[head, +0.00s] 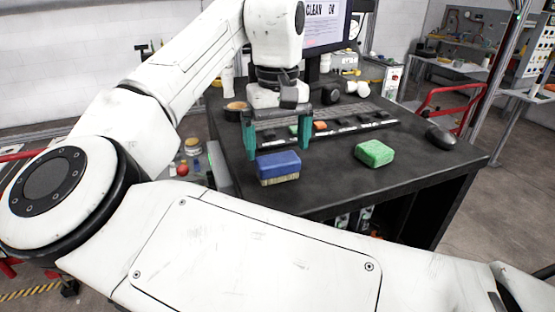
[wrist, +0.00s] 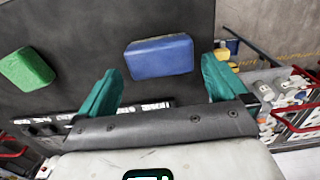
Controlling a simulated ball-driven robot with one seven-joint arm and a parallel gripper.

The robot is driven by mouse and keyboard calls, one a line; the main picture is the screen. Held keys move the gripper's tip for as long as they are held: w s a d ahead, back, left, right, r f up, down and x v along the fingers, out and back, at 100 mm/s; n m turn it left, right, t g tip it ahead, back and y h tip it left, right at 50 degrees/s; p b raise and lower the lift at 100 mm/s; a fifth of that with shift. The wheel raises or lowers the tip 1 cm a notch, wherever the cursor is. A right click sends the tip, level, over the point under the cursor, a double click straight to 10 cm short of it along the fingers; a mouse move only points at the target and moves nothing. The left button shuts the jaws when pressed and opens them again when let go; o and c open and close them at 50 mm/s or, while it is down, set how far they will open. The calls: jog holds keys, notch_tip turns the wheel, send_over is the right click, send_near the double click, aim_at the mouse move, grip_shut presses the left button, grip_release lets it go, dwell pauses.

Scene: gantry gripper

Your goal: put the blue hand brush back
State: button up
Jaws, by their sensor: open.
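The blue hand brush (head: 278,166) lies on the dark table near its front left edge, blue back up with pale bristles below. In the wrist view the blue brush (wrist: 160,57) lies ahead of the fingertips, roughly in line with the gap between them. My gripper (head: 280,152) is open with its two teal fingers spread, above and just behind the brush in the head view. In the wrist view the fingers (wrist: 161,80) show with nothing between them. Whether the fingertips touch the brush cannot be told. A green brush (head: 375,153) lies to the right on the table.
A labelled rack strip (head: 345,127) with small coloured items runs across the table behind my gripper. A black computer mouse (head: 440,136) lies at the right, a monitor (head: 325,22) stands behind, and a round orange-topped container (head: 236,108) is at the left. The front right tabletop is clear.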

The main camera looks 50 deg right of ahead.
aim_at(278, 159)
notch_tip(278, 159, up, 7)
dwell(0.3)
jog(key=shift+f, duration=0.1)
